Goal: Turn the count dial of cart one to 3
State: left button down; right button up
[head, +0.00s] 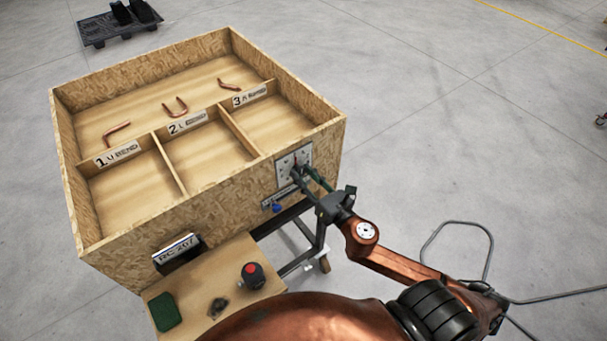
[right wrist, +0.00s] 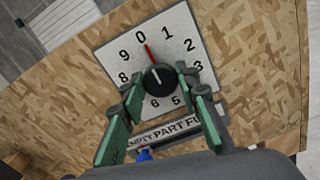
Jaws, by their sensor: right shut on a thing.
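The count dial plate (head: 285,163) is a white square on the right end of the cart's wooden front wall. In the right wrist view, the plate (right wrist: 177,32) shows digits in a ring. Its black dial knob (right wrist: 158,77) has a red pointer, which points up near 0. My right gripper (head: 300,174) reaches the dial from the front right. In the right wrist view, the green fingers of the right gripper (right wrist: 159,80) are shut on the knob, one on each side. The fingers hide some of the lower digits. My left gripper is not in view.
The wooden cart (head: 215,200) has compartments labelled 1, 2 and 3, with bent copper tubes behind them. A label strip and blue button (head: 277,208) sit below the dial. A shelf holds a red-topped button (head: 252,273) and a green pad (head: 165,312). Floor at right is open.

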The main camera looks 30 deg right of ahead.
jog(key=shift+m, duration=0.3)
jog(key=m+p, duration=0.2)
jog(key=m, duration=0.2)
jog(key=shift+d+r+m, duration=0.1)
jog(key=shift+m, duration=0.3)
jog(key=m+p, duration=0.2)
jog(key=m, duration=0.3)
jog(key=m+p, duration=0.3)
jog(key=m, duration=0.3)
jog(key=shift+f+m+p, duration=0.2)
jog(key=shift+m+p, duration=1.25)
jog(key=shift+m, duration=0.95)
jog(key=o, duration=1.2)
jog(key=shift+c, duration=0.2)
